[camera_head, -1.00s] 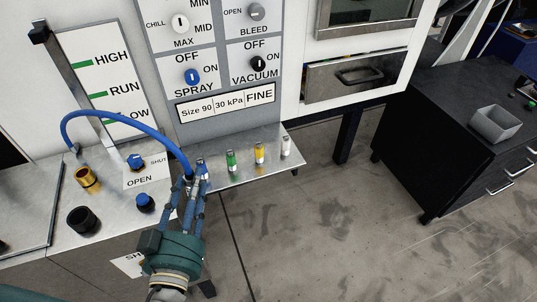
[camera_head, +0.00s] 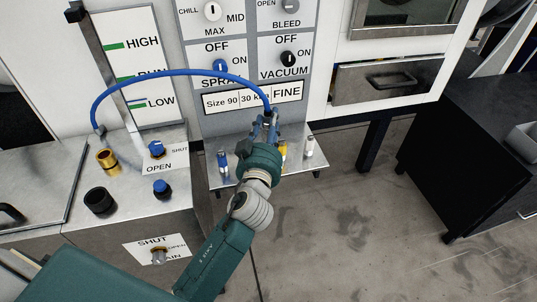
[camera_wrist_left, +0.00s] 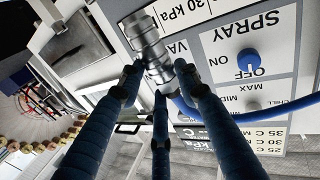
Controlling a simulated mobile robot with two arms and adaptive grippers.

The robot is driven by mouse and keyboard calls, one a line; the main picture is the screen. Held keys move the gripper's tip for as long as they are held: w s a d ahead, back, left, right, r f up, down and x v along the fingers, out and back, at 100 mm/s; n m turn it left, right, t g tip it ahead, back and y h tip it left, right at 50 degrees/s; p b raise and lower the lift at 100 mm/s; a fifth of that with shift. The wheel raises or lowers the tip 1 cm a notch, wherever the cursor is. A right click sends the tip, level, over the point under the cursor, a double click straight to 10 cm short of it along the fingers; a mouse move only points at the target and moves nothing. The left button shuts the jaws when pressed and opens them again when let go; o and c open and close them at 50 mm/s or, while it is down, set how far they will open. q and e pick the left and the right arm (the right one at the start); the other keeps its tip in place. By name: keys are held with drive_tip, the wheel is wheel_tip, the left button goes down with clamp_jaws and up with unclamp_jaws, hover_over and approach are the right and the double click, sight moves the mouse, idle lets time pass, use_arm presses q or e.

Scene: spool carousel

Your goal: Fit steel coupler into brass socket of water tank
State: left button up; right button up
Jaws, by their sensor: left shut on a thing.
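My left gripper (camera_head: 268,122) is shut on the steel coupler at the end of a blue hose (camera_head: 180,78), in front of the grey control panel. In the left wrist view the silver coupler (camera_wrist_left: 148,42) sits between the fingertips, with its ribbed end pointing up in the picture. In the head view the fingers hide most of it. The brass socket (camera_head: 107,161) stands upright and empty-looking on the steel water tank top (camera_head: 130,190), well left of the gripper. The hose arches from the tank's back edge to the gripper. My right gripper is not in view.
A black cap (camera_head: 100,201) and two blue knobs (camera_head: 156,149) (camera_head: 162,187) stand near the socket. A small shelf (camera_head: 300,180) holds coloured vials, partly behind my arm. The panel with its dials is close behind the gripper. Open floor lies at right.

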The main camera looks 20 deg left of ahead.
use_arm(q)
wheel_tip(320, 180, down, 12)
drive_tip(key=b, duration=0.2)
drive_tip(key=shift+r+b, duration=0.25)
drive_tip(key=shift+b, duration=0.15)
drive_tip(key=shift+f+b, duration=0.2)
drive_tip(key=shift+b, duration=0.1)
drive_tip(key=o, duration=1)
drive_tip(key=shift+c, duration=0.2)
drive_tip(key=shift+r, duration=0.1)
